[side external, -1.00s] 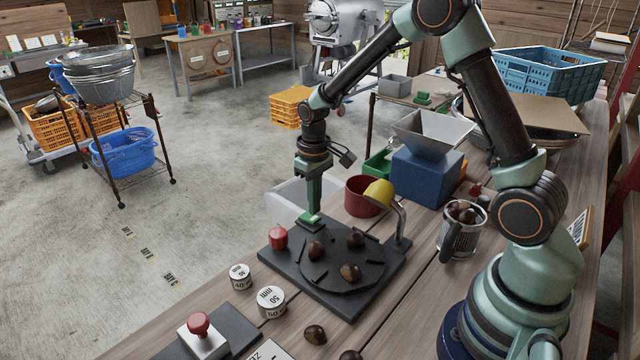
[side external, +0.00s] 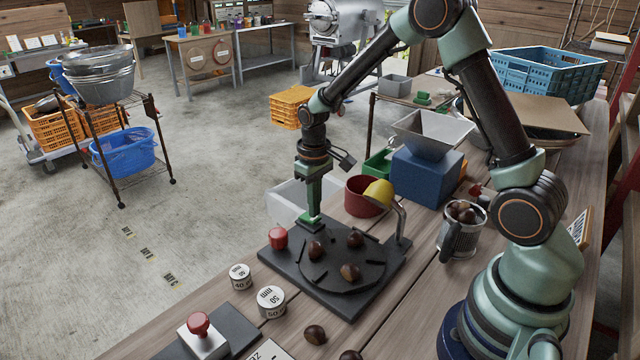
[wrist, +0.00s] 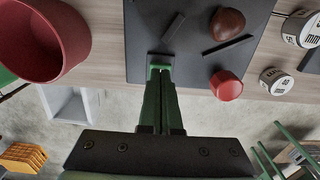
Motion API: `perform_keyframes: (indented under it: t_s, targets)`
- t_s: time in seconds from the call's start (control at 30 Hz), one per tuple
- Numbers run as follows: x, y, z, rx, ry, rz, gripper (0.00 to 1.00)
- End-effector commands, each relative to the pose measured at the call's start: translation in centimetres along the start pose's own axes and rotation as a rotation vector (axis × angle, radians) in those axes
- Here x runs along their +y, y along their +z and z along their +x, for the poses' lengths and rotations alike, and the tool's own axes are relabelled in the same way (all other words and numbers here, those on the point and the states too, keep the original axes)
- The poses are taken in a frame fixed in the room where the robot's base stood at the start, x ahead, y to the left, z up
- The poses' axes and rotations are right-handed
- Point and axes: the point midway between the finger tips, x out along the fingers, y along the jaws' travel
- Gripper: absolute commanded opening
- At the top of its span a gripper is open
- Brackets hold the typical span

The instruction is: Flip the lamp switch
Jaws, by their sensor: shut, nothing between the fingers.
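The lamp, with a yellow shade (side external: 379,192) on a bent grey stem, stands at the right edge of a black board (side external: 290,277). My gripper (side external: 311,219) points down at the board's far corner, left of the lamp. In the wrist view my gripper (wrist: 160,70) shows with its two fingers shut together and nothing between them. The tips are at the board's edge, over a small grey and green part. I cannot tell whether this part is the switch or whether the tips touch it. A red knob (side external: 278,238) stands on the board's left corner.
Several chestnuts (side external: 350,272) lie on the board among dark bars. A red pot (side external: 362,197) and a white bin (side external: 288,203) are behind it. Two white weights (side external: 271,302) stand to the left. A metal mug (side external: 462,229) stands right.

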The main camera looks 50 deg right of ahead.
Motion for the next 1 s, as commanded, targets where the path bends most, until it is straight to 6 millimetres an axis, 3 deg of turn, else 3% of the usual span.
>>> perform_keyframes:
  t_s: [1.0]
  targets:
    - [0.0, 0.0, 1.4, 0.000, 0.000, 0.000, 0.00]
